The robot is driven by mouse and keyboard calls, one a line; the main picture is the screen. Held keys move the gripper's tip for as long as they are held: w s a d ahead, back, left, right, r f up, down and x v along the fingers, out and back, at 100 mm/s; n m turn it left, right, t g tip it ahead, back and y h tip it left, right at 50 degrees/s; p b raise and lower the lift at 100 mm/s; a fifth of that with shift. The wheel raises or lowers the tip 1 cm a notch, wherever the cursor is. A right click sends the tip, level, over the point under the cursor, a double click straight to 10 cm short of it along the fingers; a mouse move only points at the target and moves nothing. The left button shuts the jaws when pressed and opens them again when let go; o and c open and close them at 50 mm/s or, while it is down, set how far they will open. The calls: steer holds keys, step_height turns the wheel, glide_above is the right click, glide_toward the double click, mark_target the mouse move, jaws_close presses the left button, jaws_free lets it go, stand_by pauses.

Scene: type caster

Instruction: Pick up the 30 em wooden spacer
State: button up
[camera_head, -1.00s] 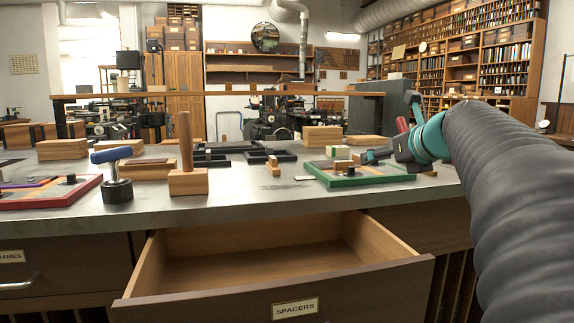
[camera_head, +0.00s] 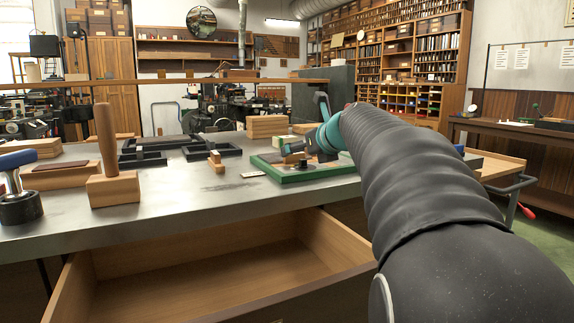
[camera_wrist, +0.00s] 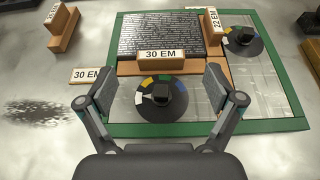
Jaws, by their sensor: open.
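The wooden spacer labelled 30 EM (camera_wrist: 160,57) stands in the green-framed tray (camera_wrist: 130,130), along the lower edge of a dark block of set type (camera_wrist: 150,33). My gripper (camera_wrist: 161,88) is open and empty. In the wrist view its fingers are spread on either side of a black knob on a round coloured disc (camera_wrist: 162,105), just below the spacer in the picture. In the head view my gripper (camera_head: 292,150) is over the green tray (camera_head: 298,178), and my arm partly hides the tray.
A spacer labelled 22 EM (camera_wrist: 213,23) stands at the type's right. A 30 EM label card (camera_wrist: 90,75) lies left of the tray, near another wooden block (camera_wrist: 62,27). An open, empty-looking drawer (camera_head: 200,275) juts from the bench front.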

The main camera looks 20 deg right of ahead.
mark_target(296, 154)
steer(key=shift+x, duration=2.65)
steer(key=shift+f, duration=0.15)
steer(key=shift+c, duration=0.3)
steer(key=c, duration=1.2)
